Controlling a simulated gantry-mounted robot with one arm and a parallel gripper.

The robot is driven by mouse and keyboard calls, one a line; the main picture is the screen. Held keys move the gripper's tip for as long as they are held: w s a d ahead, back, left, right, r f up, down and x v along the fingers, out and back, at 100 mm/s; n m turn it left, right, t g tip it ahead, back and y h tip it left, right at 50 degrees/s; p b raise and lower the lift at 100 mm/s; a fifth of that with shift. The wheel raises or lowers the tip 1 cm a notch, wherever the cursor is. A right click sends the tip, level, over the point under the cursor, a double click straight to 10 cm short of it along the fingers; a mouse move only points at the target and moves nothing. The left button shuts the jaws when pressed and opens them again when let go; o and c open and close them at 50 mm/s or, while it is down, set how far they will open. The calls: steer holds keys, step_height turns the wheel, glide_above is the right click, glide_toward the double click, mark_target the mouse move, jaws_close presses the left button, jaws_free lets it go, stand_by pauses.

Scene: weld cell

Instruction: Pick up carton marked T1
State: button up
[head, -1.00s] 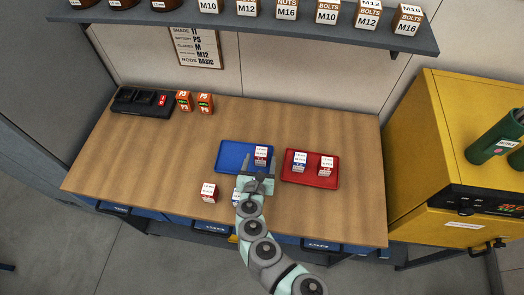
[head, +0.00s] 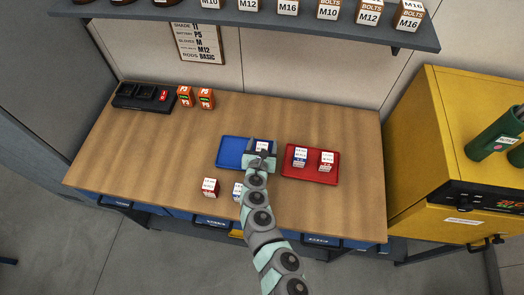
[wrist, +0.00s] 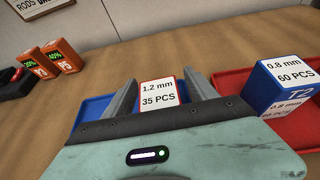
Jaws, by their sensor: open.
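A white carton with red edges, reading "1.2 mm 35 PCS" (wrist: 159,93), stands at the blue tray (head: 231,150). In the head view its top (head: 262,145) shows just beyond my gripper (head: 261,154). In the wrist view my gripper (wrist: 160,84) is open, with one finger on each side of this carton. I cannot tell whether they touch it. Its lower part is hidden, and no T1 mark is readable on it. A blue-edged carton reading "0.8 mm 60 PCS" and "T2" (wrist: 285,87) stands to the right, in the red tray (head: 310,180).
The red tray also holds a red-marked carton (head: 326,161). Another red-marked carton (head: 209,187) and a blue-marked one (head: 238,190) stand near the front edge, beside my arm. Orange batteries (head: 206,98) and a black charger (head: 141,97) are at back left. The table's left middle is clear.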

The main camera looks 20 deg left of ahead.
steer(key=shift+w+a+f, duration=0.1)
steer(key=shift+w, duration=0.05)
jaws_close()
stand_by(0.7)
